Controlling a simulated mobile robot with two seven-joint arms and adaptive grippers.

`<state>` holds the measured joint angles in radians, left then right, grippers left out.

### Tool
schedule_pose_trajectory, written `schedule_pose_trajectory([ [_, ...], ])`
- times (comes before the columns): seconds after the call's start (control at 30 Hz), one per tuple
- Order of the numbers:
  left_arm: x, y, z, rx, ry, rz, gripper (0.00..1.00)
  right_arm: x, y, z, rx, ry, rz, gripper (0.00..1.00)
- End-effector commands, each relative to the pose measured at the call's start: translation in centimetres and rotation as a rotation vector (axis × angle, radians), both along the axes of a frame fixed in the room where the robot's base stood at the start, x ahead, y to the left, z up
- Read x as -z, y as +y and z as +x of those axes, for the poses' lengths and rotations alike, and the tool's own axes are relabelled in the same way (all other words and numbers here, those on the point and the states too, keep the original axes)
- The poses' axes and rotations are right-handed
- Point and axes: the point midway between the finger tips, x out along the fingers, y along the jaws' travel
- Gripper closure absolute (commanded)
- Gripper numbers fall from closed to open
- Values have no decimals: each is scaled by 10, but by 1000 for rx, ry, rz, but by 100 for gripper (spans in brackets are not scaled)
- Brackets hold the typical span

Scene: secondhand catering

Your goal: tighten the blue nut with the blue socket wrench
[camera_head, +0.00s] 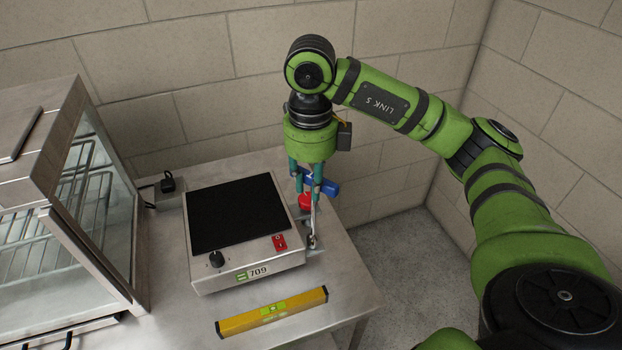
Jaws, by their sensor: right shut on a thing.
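My right gripper (308,198) points down at the right edge of the steel table, with its teal fingers around the blue socket wrench (328,187). The wrench's blue handle sticks out to the right behind the fingers. A thin grey shank (316,222) runs down below the fingers to a small metal fitting (313,241) beside the hotplate. I cannot make out the blue nut; whether the wrench's lower end sits on it is too small to tell. My left gripper is not in view.
A red part (305,202) shows at the fingertips, partly hidden. The hotplate (241,275) marked 709 stands just left. A yellow level (271,312) lies at the table's front. A glass-fronted cabinet (119,205) stands left. Brick walls close off the back and right.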

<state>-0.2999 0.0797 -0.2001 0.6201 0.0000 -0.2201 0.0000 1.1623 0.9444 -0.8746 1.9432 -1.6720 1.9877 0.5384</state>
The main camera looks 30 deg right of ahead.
Motion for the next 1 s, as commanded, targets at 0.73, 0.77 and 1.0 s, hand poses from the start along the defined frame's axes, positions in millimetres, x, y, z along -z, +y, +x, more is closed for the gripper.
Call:
schedule_pose_trajectory([
  [0.73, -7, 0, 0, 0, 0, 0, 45, -7, -1, 1, 244, 0, 0, 100],
  [0.77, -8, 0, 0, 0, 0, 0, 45, -8, -1, 1, 244, 0, 0, 100],
  [1.0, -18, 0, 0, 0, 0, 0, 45, -25, -1, 3, 245, -11, 2, 100],
])
